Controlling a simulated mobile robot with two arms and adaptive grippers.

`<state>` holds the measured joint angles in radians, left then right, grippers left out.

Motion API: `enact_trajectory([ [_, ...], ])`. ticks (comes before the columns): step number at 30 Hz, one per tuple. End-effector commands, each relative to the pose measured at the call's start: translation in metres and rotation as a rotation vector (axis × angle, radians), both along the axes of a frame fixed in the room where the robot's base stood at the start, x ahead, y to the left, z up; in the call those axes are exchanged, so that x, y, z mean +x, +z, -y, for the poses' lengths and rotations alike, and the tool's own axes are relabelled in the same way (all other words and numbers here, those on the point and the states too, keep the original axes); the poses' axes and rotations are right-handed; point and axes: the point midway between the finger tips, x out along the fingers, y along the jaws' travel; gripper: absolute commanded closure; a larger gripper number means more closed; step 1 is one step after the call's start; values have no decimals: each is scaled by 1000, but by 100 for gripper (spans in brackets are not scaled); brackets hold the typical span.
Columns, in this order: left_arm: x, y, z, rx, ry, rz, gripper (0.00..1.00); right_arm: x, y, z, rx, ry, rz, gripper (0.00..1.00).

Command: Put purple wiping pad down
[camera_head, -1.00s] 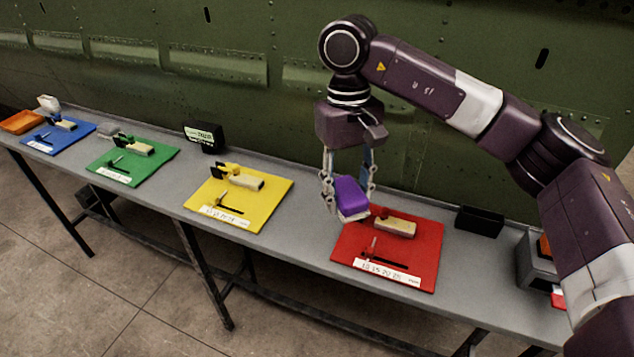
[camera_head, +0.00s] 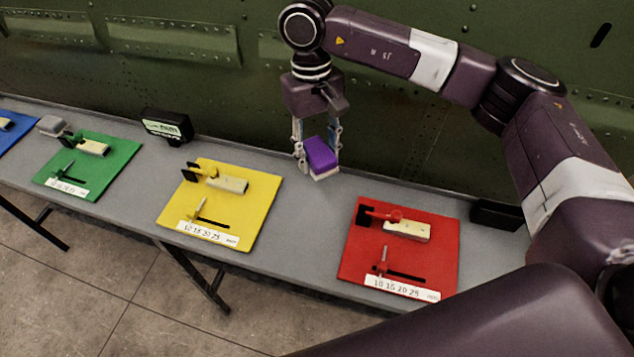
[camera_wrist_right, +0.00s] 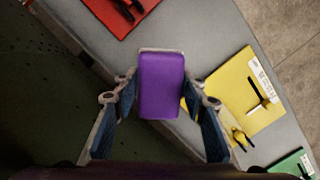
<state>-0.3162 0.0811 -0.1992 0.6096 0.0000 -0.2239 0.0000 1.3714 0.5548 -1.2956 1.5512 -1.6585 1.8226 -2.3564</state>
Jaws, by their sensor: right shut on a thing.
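The purple wiping pad (camera_head: 320,156) has a purple body with a pale underside. My right gripper (camera_head: 318,160) is shut on it and holds it over the grey table (camera_head: 295,215), in the stretch between the yellow and red boards. In the right wrist view the pad (camera_wrist_right: 161,84) sits between the two fingers of the gripper (camera_wrist_right: 160,98). The pad's height over the table is hard to tell. My left gripper is not in view; a dark arm part of mine crosses the lower right of the head view.
A red board (camera_head: 360,265) lies right of the pad and a yellow board (camera_head: 252,215) lies left, each with a pale block and fittings. A green board (camera_head: 112,178) is further left. A black display box (camera_head: 167,127) and a dark box (camera_head: 495,215) stand at the back. The green fuselage wall (camera_head: 390,125) rises behind.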

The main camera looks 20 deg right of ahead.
Motion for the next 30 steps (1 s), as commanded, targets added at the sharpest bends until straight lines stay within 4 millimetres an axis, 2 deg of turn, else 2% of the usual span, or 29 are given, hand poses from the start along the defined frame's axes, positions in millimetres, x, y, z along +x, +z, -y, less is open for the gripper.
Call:
enact_trajectory([
  [2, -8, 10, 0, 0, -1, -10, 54, -2, -20, 1, -1, -1, -6, 80],
  [4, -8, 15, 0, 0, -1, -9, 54, -2, -38, 0, -1, -1, -5, 80],
  [9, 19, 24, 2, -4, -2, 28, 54, 0, -70, 0, 0, 0, -2, 80],
  [12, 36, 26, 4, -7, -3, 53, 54, 1, -79, 0, 1, 0, 0, 80],
  [14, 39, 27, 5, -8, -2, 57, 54, 1, -82, 0, 0, -1, 0, 80],
  [24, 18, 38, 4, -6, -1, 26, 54, 1, -122, 0, 1, -1, 0, 80],
  [30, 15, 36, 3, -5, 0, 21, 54, 1, -124, 0, 0, 0, 2, 80],
])
